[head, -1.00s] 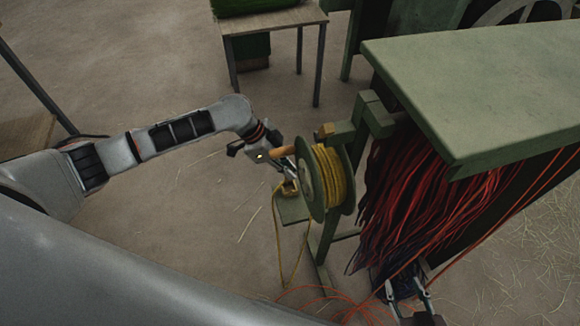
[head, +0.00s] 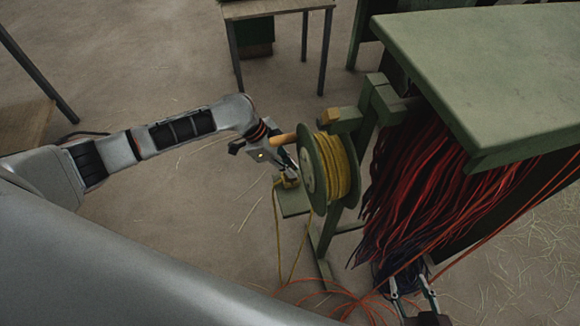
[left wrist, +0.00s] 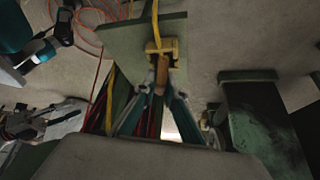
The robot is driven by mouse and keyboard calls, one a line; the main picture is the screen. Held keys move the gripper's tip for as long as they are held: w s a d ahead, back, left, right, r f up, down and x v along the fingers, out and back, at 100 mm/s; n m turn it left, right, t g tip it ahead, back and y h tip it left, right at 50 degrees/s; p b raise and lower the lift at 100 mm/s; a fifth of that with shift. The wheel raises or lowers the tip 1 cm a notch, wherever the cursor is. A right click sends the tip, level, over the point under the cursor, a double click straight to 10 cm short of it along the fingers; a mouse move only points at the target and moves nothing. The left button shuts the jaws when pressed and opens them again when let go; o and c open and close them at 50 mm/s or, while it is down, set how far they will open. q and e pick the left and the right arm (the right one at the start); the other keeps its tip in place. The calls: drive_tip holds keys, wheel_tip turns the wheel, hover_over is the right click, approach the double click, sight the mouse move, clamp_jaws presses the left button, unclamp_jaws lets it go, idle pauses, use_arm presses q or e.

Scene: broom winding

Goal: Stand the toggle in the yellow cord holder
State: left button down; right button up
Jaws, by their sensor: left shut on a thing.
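My left gripper (head: 284,170) is shut on the toggle, beside the reel and just above a green plate (head: 294,204). The toggle (left wrist: 160,78) is a short brown wooden peg, seen between the fingertips (left wrist: 161,66) in the left wrist view; it is too small to make out in the head view. The yellow cord holder (left wrist: 163,47) is a small block on the plate, right at the toggle's far end. I cannot tell whether the toggle touches it or is inside it. My right gripper (head: 410,287) is open below the hanging fibres.
A green reel (head: 314,182) wound with yellow cord (head: 341,166) stands right of my left gripper, its wooden handle (head: 283,139) just above. Red fibres (head: 415,185) hang under a green tabletop (head: 480,80). Orange strands (head: 335,294) lie on the floor.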

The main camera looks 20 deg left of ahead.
drive_tip(key=shift+s+a, duration=0.15)
drive_tip(key=shift+s, duration=0.2)
drive_tip(key=shift+w+r, duration=0.2)
drive_tip(key=shift+w, duration=0.1)
idle(0.3)
use_arm(q)
drive_tip(key=shift+p, duration=0.3)
use_arm(e)
drive_tip(key=shift+w+r, duration=0.25)
drive_tip(key=shift+r, duration=0.05)
drive_tip(key=shift+s+f, duration=0.15)
drive_tip(key=shift+s, duration=0.3)
use_arm(q)
drive_tip(key=shift+r, duration=0.1)
use_arm(e)
drive_tip(key=shift+w, duration=0.1)
use_arm(q)
drive_tip(key=shift+r+p, duration=0.55)
drive_tip(key=shift+r, duration=0.1)
use_arm(e)
drive_tip(key=shift+w+r, duration=0.8)
drive_tip(key=shift+r, duration=0.25)
